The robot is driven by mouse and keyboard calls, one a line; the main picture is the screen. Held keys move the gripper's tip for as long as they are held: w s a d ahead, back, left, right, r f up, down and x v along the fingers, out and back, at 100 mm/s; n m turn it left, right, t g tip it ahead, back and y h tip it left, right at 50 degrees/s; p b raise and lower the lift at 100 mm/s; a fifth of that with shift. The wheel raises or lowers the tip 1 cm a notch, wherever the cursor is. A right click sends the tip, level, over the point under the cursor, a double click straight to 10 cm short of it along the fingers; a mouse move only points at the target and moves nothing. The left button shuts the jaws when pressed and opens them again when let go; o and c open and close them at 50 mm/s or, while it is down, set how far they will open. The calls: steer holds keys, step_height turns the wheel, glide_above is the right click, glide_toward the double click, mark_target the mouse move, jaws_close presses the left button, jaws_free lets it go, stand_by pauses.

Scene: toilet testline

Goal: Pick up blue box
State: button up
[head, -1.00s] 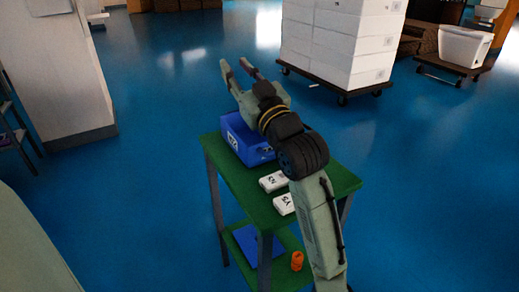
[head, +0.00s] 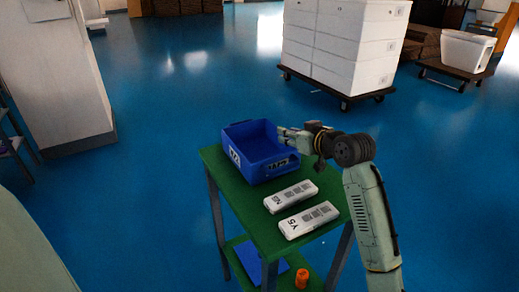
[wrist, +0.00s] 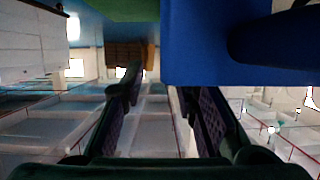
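The blue box (head: 262,165) is an open-topped bin with white labels, upright at the far left end of a green table (head: 240,200). In the head view my gripper (head: 284,136) is at the box's right side, by its rim; its fingertips are partly hidden, and I cannot tell whether they touch. In the wrist view my gripper (wrist: 160,85) has its two fingers apart with nothing seen between them. The blue box (wrist: 215,40) fills the upper right there, just above the right fingertip.
Two white labelled packages (head: 308,219) lie on the table in front of the box. An orange item (head: 302,278) and a blue item (head: 258,262) are on the lower shelf. A cart of white boxes (head: 345,45) stands behind, with open blue floor around.

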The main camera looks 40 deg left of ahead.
steer(key=p+x, duration=0.1)
steer(key=x, duration=0.3)
steer(key=shift+a, duration=0.2)
steer(key=shift+c, duration=0.4)
jaws_close()
steer(key=shift+r, duration=0.1)
